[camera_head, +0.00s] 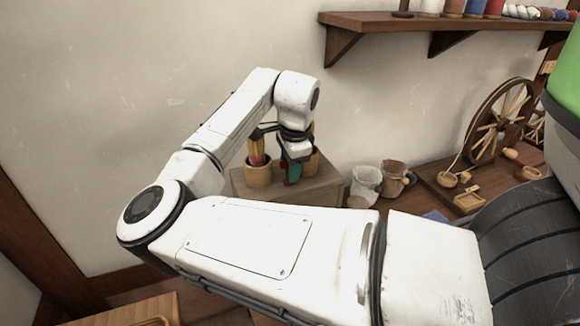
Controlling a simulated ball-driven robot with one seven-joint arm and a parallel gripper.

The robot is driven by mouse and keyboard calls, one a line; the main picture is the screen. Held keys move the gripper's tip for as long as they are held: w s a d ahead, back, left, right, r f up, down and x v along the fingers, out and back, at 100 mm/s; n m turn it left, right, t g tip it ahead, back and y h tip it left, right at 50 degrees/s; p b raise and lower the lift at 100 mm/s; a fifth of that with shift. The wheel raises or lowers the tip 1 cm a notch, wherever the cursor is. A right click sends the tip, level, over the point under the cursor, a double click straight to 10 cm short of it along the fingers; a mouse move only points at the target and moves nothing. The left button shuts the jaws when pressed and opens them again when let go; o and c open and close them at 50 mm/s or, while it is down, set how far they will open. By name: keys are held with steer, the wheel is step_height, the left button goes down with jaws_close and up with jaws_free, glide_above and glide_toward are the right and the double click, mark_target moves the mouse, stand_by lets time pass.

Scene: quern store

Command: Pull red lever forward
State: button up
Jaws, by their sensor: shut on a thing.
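My gripper (294,158) points down over a low wooden box (320,190) against the wall. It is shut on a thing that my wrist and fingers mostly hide. Just below the wrist a teal piece (294,170) shows, with a small red part at its lower left edge. I cannot tell whether that red part is the red lever. No lever shows clearly in this view.
A wooden cup (258,173) with red and yellow sticks stands left of my gripper; another cup (311,160) stands right. A pale jug (365,182) and brown jug (393,178) sit farther right. A spoked wheel (500,120) stands beyond. A shelf (440,23) hangs above.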

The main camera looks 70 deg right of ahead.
steer(key=shift+s+a+f+t+h+b, duration=0.1)
steer(key=shift+a+t+h+b, duration=0.05)
steer(key=shift+t+h+b, duration=0.4)
steer(key=shift+s+a+t+h+b, duration=0.15)
steer(key=shift+t+h+b, duration=0.25)
steer(key=shift+h, duration=0.25)
steer(key=b, duration=0.1)
steer(key=t+h+b, duration=0.1)
steer(key=h+b, duration=0.1)
steer(key=shift+s+a+f+t, duration=0.2)
steer(key=shift+s+a+t, duration=0.05)
steer(key=shift+a+t, duration=0.1)
steer(key=t+h+b, duration=0.1)
steer(key=b, duration=0.1)
steer(key=a+t+h+b, duration=0.1)
steer(key=b, duration=0.2)
steer(key=shift+s+f+h+b, duration=0.15)
steer(key=shift+s+h+b, duration=0.15)
steer(key=shift+s+b, duration=0.05)
steer(key=shift+o, duration=0.8)
steer(key=t+b, duration=0.1)
steer(key=b, duration=0.1)
steer(key=h+b, duration=0.1)
steer(key=b, duration=0.1)
steer(key=shift+s+a+t+h, duration=0.2)
steer(key=shift+s+t+h, duration=0.1)
steer(key=shift+t, duration=0.1)
steer(key=shift+b, duration=0.35)
steer(key=o, duration=1)
steer(key=shift+f, duration=0.15)
